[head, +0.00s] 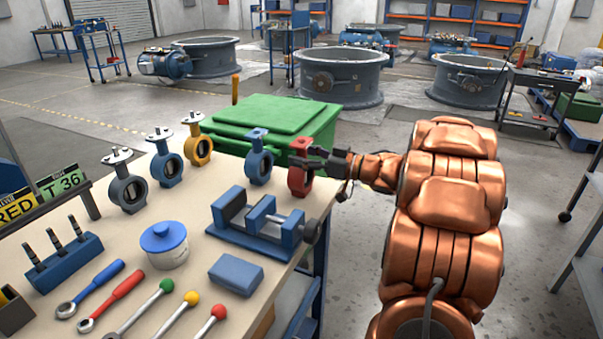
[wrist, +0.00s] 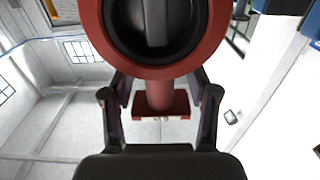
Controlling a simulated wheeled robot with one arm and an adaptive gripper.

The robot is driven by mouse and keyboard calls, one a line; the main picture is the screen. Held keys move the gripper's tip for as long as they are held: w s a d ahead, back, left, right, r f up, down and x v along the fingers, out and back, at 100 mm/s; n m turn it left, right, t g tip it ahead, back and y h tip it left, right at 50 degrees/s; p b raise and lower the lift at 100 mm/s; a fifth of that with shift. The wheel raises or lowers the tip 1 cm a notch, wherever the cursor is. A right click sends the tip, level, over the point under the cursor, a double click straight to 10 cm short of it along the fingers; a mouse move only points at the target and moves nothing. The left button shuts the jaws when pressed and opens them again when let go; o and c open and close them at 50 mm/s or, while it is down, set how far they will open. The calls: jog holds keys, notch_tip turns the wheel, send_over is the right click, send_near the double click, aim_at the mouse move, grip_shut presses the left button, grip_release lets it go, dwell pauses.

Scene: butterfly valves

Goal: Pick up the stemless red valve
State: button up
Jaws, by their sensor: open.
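The stemless red valve (head: 300,182) stands at the right edge of the workbench, a ring body with a neck and a flat top flange. In the wrist view the red valve (wrist: 158,72) shows its ring, dark disc, neck and flange, and looks upside down. My gripper (head: 318,157) reaches in from the right at the height of the neck. In the wrist view my gripper (wrist: 160,95) is open, with one finger on each side of the neck and gaps visible on both sides. In the head view the fingers partly hide the neck.
A stemless blue valve (head: 259,160) stands left of the red one. Stemmed grey (head: 128,190), blue (head: 167,170) and yellow (head: 199,150) valves stand further left. A blue vise (head: 262,228) is in front. A green bin (head: 275,118) stands behind the bench (head: 205,200).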

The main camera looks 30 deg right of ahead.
jog(key=shift+w+a, duration=0.15)
jog(key=shift+w, duration=0.05)
grip_shut()
dwell(0.5)
